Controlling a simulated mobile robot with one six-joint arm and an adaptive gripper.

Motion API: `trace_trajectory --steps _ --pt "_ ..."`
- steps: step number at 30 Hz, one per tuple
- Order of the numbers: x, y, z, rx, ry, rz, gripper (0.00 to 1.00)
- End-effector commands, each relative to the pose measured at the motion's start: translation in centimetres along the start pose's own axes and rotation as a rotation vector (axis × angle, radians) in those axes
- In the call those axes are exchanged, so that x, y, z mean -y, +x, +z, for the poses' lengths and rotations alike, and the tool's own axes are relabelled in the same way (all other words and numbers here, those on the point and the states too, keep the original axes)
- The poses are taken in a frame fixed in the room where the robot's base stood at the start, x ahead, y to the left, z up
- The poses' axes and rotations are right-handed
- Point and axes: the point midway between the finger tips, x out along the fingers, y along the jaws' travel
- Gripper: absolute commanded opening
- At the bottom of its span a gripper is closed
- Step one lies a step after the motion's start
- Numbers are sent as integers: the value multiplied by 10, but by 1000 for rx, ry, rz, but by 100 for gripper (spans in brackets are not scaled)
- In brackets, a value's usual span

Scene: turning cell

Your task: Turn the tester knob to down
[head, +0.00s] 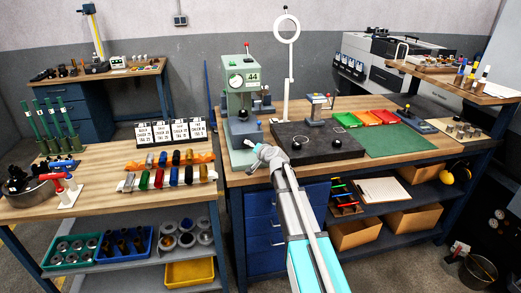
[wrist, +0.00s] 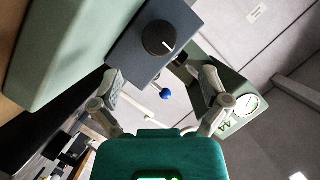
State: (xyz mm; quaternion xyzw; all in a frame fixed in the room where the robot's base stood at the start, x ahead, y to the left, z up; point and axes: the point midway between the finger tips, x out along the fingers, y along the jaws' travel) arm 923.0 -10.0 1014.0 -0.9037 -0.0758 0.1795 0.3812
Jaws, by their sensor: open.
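The tester (head: 243,92) is a pale green machine with a dial and the number 44, standing at the left end of the right bench. In the wrist view its green head (wrist: 232,95) shows at right. The knob (wrist: 158,37) is black and round with a white pointer line, on a dark grey box (wrist: 125,47). In the head view my gripper (head: 250,145) is low in front of the tester.
A blue ball (wrist: 167,94) on a thin lever shows between my fingers. Colored cylinders (head: 170,175) stand on the left bench.

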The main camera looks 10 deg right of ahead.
Motion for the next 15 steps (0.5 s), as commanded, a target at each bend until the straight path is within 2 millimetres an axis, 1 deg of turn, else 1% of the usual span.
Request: trace_trajectory --steps 1,6,12,15 --pt "1 -11 0 -1 1 1 96" --pt "1 -34 0 0 0 1 96" --pt "1 -54 0 0 0 0 96" --pt "0 -59 0 0 0 0 96"
